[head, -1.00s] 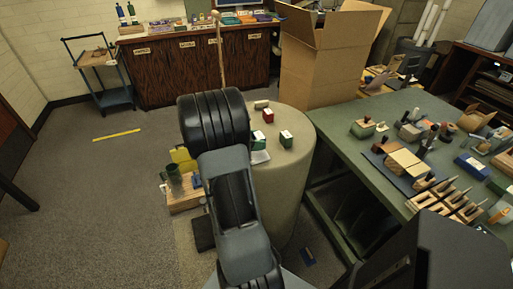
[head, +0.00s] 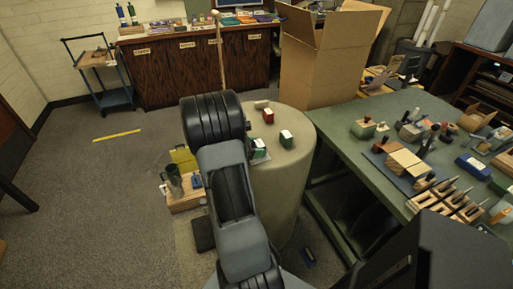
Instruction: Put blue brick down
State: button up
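My arm rises through the middle of the head view, and its thick links hide my gripper. A small blue block (head: 196,181) shows just left of my arm, at the right end of a wooden tray on the floor. I cannot tell whether my gripper touches it. A larger blue block (head: 472,166) lies on the green table (head: 345,150) at the right. I cannot tell from this view which of these is the task's brick.
The wooden tray (head: 184,203) holds a dark green cup (head: 174,181). A cardboard box (head: 330,65) stands behind. Carpet at the left is open.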

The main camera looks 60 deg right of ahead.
jog(key=o, duration=0.3)
jog(key=shift+o, duration=0.2)
jog(key=shift+r, duration=0.3)
jog(key=v, duration=1.2)
jog(key=s+a+r+m+t+y, duration=0.1)
jog(key=a+m+t+y, duration=0.4)
jog(key=a, duration=0.9)
jog(key=s+a+r+m+t+y, duration=0.1)
jog(key=s+a+m+t+y, duration=0.2)
jog(key=a, duration=1.2)
jog(key=m+t+y, duration=0.2)
jog(key=t+y, duration=0.1)
jog(key=shift+a+r+m, duration=0.3)
jog(key=shift+r+m, duration=0.05)
jog(key=shift+m, duration=0.05)
jog(key=shift+s, duration=0.1)
